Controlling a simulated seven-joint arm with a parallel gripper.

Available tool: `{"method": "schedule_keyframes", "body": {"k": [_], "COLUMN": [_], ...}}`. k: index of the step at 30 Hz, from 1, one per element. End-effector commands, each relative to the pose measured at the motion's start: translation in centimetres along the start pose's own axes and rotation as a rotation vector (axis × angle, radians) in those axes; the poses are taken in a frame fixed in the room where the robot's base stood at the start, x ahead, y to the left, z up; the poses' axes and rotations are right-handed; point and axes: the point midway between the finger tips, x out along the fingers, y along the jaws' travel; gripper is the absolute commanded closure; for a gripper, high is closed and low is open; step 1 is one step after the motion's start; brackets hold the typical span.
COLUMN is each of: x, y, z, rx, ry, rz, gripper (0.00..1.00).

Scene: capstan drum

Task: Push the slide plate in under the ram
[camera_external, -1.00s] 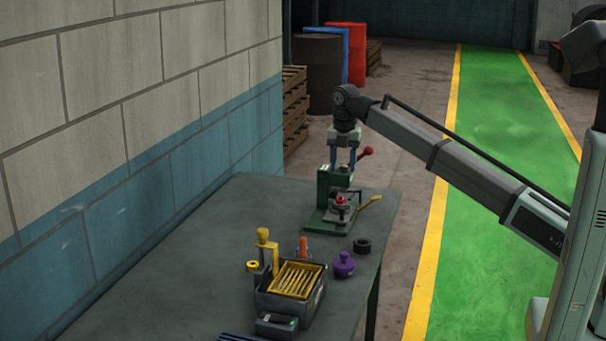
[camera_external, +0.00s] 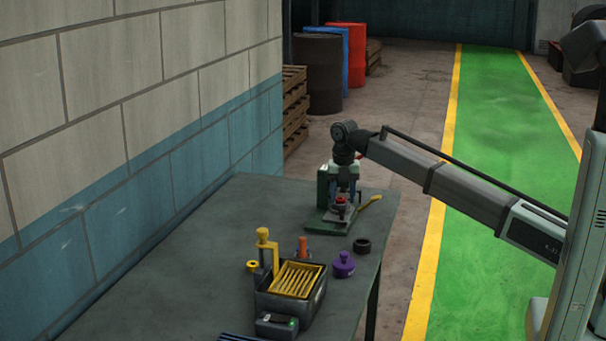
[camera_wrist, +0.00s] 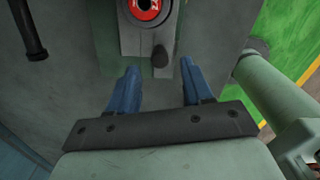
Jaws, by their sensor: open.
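The green press (camera_external: 322,190) stands at the far end of the table. Its grey slide plate (camera_wrist: 131,41) shows at the top of the wrist view, with a red round piece (camera_wrist: 146,12) on it and a dark knob (camera_wrist: 160,57) at its near end. The red piece also shows low on the press in the external view (camera_external: 341,199). My gripper (camera_wrist: 158,67) is open, its blue fingers pointing down, one on each side of the knob, with a gap on both sides. In the external view my gripper (camera_external: 346,188) is down in front of the press. I cannot make out the ram.
A yellow handle (camera_external: 370,201) sticks out right of the press. Nearer stand a black ring (camera_external: 362,246), a purple knobbed piece (camera_external: 343,265), an orange piece (camera_external: 304,248) and a dark bin (camera_external: 310,306) with yellow slats. The table's left side is clear.

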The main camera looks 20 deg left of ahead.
Motion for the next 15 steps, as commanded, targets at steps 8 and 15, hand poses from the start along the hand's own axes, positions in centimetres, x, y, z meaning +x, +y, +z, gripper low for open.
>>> {"method": "schedule_keyframes", "body": {"k": [8, 15], "x": [2.8, 3.3], "y": [0.0, 0.0], "z": [0.0, 0.0], "rx": [0.000, 0.000], "ry": [0.000, -0.001], "rz": [0.000, 0.001], "gripper": [0.50, 0.50]}}
